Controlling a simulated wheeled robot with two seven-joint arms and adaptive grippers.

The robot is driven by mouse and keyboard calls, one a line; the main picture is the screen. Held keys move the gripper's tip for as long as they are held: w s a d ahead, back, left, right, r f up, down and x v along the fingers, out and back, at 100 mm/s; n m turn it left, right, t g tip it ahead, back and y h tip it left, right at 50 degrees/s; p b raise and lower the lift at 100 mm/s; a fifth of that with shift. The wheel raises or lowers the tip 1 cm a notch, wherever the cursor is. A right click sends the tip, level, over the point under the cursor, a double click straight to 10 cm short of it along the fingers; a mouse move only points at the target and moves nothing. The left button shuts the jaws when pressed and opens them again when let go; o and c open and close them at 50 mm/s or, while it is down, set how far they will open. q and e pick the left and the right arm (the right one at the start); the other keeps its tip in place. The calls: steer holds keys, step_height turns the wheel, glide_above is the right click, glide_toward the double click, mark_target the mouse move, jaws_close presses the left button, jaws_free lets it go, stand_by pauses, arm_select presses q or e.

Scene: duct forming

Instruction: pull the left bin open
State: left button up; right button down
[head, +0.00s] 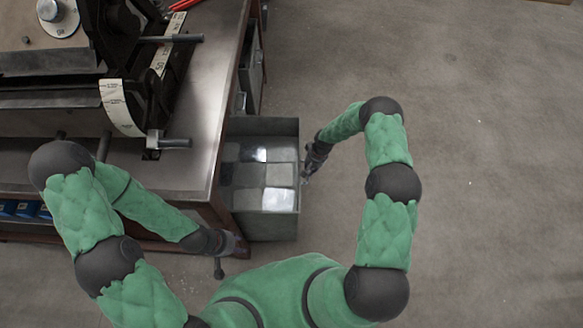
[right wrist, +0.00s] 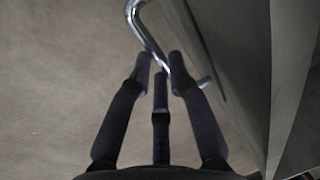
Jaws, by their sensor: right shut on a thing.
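A grey metal bin (head: 272,226) stands out from under the workbench in the head view, with light and dark square metal pieces in it. Its front also shows along the right of the right wrist view (right wrist: 235,75). My right gripper (head: 306,173) is at the bin's outer side. In the right wrist view its fingers (right wrist: 160,72) are shut on the bin's chrome bar handle (right wrist: 148,32). My left gripper (head: 222,258) hangs low by the bench's near corner, apart from the bin; its fingers are too small to read.
The workbench (head: 205,95) carries a large dark machine (head: 85,65) at the left. Another grey bin (head: 251,72) sits farther up along the bench side. Blue boxes (head: 22,209) show under the bench at the left. The concrete floor at the right is clear.

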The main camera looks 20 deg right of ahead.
steer(key=s+d, duration=0.2)
steer(key=d, duration=0.5)
steer(key=shift+s+d, duration=0.3)
steer(key=shift+d, duration=0.05)
steer(key=c, duration=1.1)
jaws_free()
steer(key=shift+c, duration=0.2)
step_height(320, 180, up, 12)
steer(key=d, duration=0.2)
steer(key=shift+s+f, duration=0.15)
steer(key=shift+s, duration=0.15)
steer(key=shift+d, duration=0.1)
